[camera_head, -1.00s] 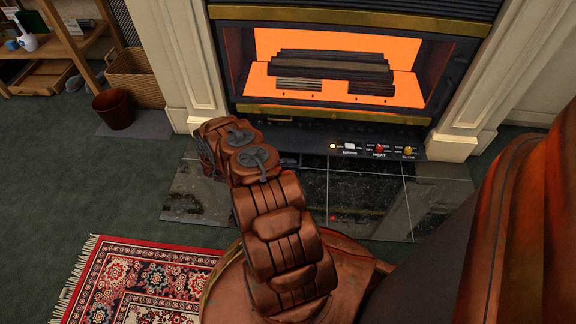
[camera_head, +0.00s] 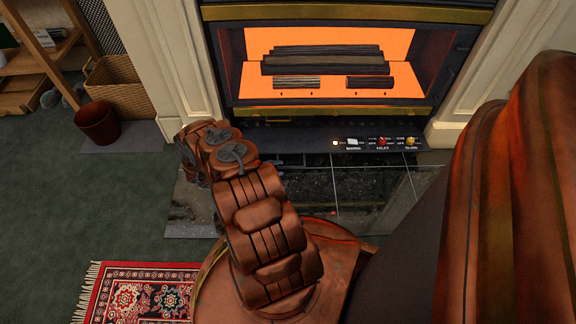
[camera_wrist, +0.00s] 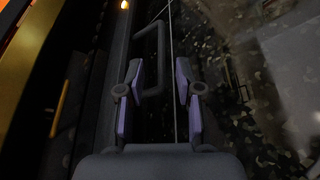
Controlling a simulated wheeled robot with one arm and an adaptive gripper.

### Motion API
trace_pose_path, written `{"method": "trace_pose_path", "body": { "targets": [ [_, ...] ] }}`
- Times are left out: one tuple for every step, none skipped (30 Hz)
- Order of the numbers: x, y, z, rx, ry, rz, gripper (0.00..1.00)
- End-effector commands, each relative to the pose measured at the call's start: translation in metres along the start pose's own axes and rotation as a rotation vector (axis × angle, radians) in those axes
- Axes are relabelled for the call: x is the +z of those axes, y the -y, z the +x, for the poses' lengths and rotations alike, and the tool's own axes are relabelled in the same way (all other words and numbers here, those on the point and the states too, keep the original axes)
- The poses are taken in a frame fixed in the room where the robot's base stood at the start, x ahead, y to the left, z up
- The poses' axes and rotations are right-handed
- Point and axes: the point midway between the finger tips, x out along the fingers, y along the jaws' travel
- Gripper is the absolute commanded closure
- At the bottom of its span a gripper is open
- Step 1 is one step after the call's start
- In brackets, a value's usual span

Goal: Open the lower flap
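The lower flap (camera_head: 300,146) is the dark strip below the fire's brass lower trim in the head view; it looks closed. In the wrist view, a dark U-shaped handle (camera_wrist: 152,35) stands out beside the dark strip. My gripper (camera_wrist: 160,82) is open in the wrist view, its two purple-padded fingers apart. The handle's near part lies between or just beyond the fingertips; I cannot tell whether they touch it.
The lit fire (camera_head: 325,65) glows above the strip. A control row (camera_head: 380,142) with coloured knobs is at the strip's right. A glossy dark hearth (camera_head: 300,190) lies below. A wicker basket (camera_head: 115,88), red-brown bin (camera_head: 97,122) and patterned rug (camera_head: 135,292) are at left.

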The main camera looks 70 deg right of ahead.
Motion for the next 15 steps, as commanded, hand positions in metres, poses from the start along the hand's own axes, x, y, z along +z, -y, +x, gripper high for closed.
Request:
{"method": "trace_pose_path", "body": {
  "targets": [
    [0.000,0.002,0.010,-0.004,0.006,0.001,0.65],
    [0.000,0.002,0.016,-0.005,0.008,0.002,0.65],
    [0.000,0.002,0.023,-0.006,0.009,0.003,0.65],
    [0.001,0.002,0.027,-0.006,0.009,0.003,0.65],
    [0.001,0.002,0.032,-0.007,0.010,0.004,0.65],
    [0.001,0.002,0.038,-0.007,0.011,0.003,0.65],
    [0.001,0.002,0.042,-0.007,0.011,0.003,0.65],
    [0.001,0.002,0.046,-0.006,0.011,0.002,0.65],
    [0.002,0.002,0.050,-0.005,0.010,0.002,0.65],
    [0.002,0.002,0.053,-0.006,0.010,0.002,0.65],
    [0.002,0.002,0.056,-0.006,0.010,0.002,0.65],
    [0.002,0.001,0.059,-0.005,0.009,0.002,0.65],
    [0.001,0.001,0.061,-0.004,0.009,0.002,0.65],
    [0.001,0.001,0.063,-0.004,0.008,0.002,0.65],
    [0.002,0.001,0.066,-0.004,0.008,0.002,0.65]
  ]
}}
